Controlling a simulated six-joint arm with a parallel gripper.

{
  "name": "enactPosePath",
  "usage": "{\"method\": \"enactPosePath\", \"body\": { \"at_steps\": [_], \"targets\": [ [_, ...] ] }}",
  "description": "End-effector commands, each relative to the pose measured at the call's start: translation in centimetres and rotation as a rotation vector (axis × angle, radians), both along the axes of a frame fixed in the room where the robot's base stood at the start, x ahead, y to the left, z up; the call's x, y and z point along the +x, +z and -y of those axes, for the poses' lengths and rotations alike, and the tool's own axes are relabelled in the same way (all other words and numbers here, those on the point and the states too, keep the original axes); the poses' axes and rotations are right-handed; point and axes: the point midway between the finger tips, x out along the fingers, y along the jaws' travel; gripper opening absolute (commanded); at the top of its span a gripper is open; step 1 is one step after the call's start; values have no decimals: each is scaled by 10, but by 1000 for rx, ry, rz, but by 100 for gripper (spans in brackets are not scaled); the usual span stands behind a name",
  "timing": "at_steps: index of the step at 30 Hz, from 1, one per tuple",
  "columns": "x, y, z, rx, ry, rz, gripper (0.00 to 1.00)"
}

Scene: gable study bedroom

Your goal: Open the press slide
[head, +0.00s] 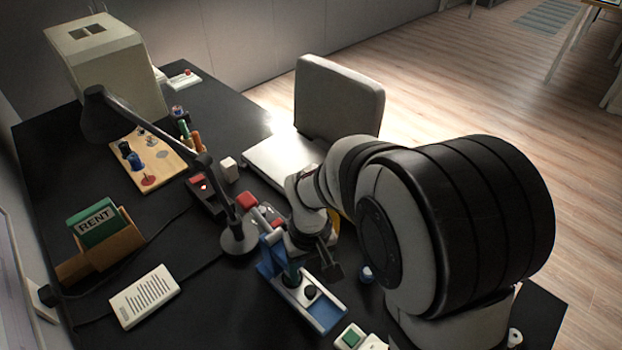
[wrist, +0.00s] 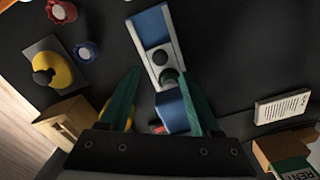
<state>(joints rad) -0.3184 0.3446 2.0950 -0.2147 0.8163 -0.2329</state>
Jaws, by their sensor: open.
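The press is a long blue and light grey device (head: 328,314) on the dark desk, with a black knob (head: 310,292) on its grey middle part. My gripper (wrist: 160,76) is open, with one green finger on each side of the knob. I cannot tell whether a finger touches it. In the head view my gripper (head: 312,262) is over the press and partly hides it.
A desk lamp (head: 239,240) stands close left of the press. A text card (head: 145,296) and a wooden holder with a RENT card (head: 96,225) lie farther left. In the wrist view, a yellow piece (wrist: 55,70) and red and blue pots (wrist: 85,52) are on the left.

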Motion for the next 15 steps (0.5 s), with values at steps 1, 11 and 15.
{"method": "enactPosePath", "body": {
  "at_steps": [1,11,15],
  "targets": [
    [-1,-12,0,-1,-1,-5,64],
    [-1,-62,0,-1,-2,-2,64],
    [0,-66,0,0,-3,1,64]
  ]
}}
